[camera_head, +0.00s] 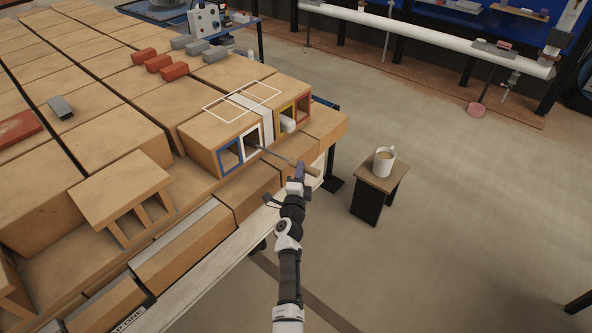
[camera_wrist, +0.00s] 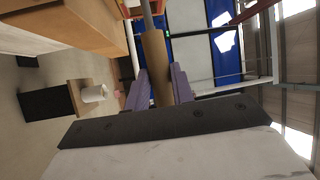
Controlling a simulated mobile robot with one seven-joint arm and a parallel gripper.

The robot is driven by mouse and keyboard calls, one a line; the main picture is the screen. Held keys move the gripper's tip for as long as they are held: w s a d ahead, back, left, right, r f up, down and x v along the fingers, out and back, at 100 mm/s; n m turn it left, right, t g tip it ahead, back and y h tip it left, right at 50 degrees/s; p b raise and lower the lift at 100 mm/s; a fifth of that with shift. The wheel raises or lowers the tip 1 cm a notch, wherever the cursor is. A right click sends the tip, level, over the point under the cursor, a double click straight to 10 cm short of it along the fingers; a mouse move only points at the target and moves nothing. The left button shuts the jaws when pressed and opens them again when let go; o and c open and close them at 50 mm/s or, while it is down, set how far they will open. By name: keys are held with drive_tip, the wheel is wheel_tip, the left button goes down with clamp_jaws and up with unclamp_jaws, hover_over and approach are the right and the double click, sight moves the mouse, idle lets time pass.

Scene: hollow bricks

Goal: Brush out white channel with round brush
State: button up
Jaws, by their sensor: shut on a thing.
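The hollow brick (camera_head: 206,131) sits at the table's edge in the head view, with blue, white, yellow and red channel frames along its front. The white channel (camera_head: 243,153) is second from the left. My gripper (camera_head: 299,172) is in front of the brick, to the right of the white channel. It is shut on the tan brush handle (camera_wrist: 155,52), and its purple fingers (camera_wrist: 160,82) flank the handle in the wrist view. The thin brush rod (camera_head: 274,154) runs left from my gripper to the white channel's mouth. The brush head is not visible; I cannot tell how deep it sits.
A pale block (camera_head: 288,124) shows in the yellow channel (camera_head: 283,110). A white outline (camera_head: 222,121) and a pale strip mark the brick's top. Red and grey blocks (camera_head: 173,72) lie behind. A stool (camera_head: 374,178) with a mug (camera_head: 384,162) stands right; open floor surrounds it.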

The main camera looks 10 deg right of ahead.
sight(289, 164)
drive_tip(key=s+d, duration=0.2)
drive_tip(key=shift+s+b, duration=0.35)
drive_tip(key=shift+w+a+p, duration=0.2)
drive_tip(key=shift+w+a, duration=0.65)
drive_tip(key=shift+w, duration=0.3)
drive_tip(key=shift+w+a+p, duration=0.15)
drive_tip(key=shift+w+a, duration=0.75)
drive_tip(key=shift+w, duration=0.2)
drive_tip(key=shift+w+a+p, duration=0.2)
drive_tip(key=shift+w+a, duration=0.65)
drive_tip(key=shift+w, duration=0.3)
drive_tip(key=s+d+b, duration=0.1)
drive_tip(key=s+d, duration=0.4)
drive_tip(key=s, duration=0.1)
drive_tip(key=shift+s+d, duration=0.15)
drive_tip(key=shift+s, duration=0.25)
